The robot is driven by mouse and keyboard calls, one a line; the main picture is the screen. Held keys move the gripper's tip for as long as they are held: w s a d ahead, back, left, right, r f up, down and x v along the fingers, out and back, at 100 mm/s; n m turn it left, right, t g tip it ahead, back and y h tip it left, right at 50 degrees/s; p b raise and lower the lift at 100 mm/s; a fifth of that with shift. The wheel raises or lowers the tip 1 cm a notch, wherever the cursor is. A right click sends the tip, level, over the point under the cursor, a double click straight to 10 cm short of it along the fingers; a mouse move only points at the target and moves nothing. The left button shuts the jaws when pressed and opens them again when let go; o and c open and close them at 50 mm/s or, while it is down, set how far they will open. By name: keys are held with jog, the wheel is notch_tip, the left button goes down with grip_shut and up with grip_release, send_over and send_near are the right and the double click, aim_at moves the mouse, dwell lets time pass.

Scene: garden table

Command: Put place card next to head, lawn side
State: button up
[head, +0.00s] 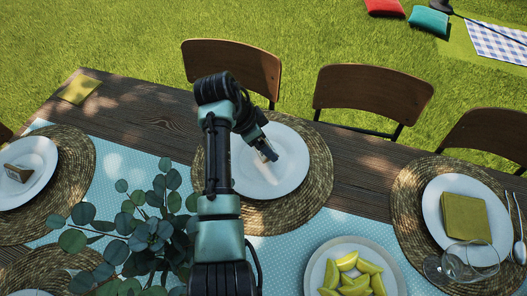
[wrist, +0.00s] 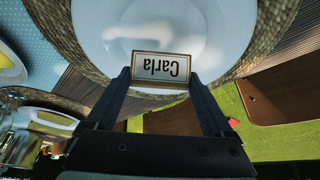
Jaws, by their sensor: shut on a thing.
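My gripper (head: 270,154) is over the white plate (head: 290,180) on the round woven mat (head: 320,175) at the middle of the lawn edge. In the wrist view my gripper (wrist: 160,82) is shut on a place card (wrist: 161,69), a small white card with a brown border. It reads "Carla" upside down there. The plate (wrist: 165,25) shows behind the card; I cannot tell whether the card touches it. In the head view the card is not clearly visible. Another small brown, wedge-shaped card (head: 18,173) stands on the far-left plate (head: 38,160).
Eucalyptus leaves (head: 140,220) fill the left centre. A bowl of yellow fruit (head: 350,275) is at the front. At right, a plate holds a green napkin (head: 458,215), with a glass (head: 470,262) in front. A yellow napkin (head: 79,89) lies far left. Chairs (head: 372,95) line the lawn side.

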jog(key=shift+f, duration=2.2)
jog(key=o, duration=1.1)
jog(key=shift+f, duration=0.15)
jog(key=p+v, duration=0.1)
jog(key=v, duration=1.1)
jog(key=shift+r, duration=0.2)
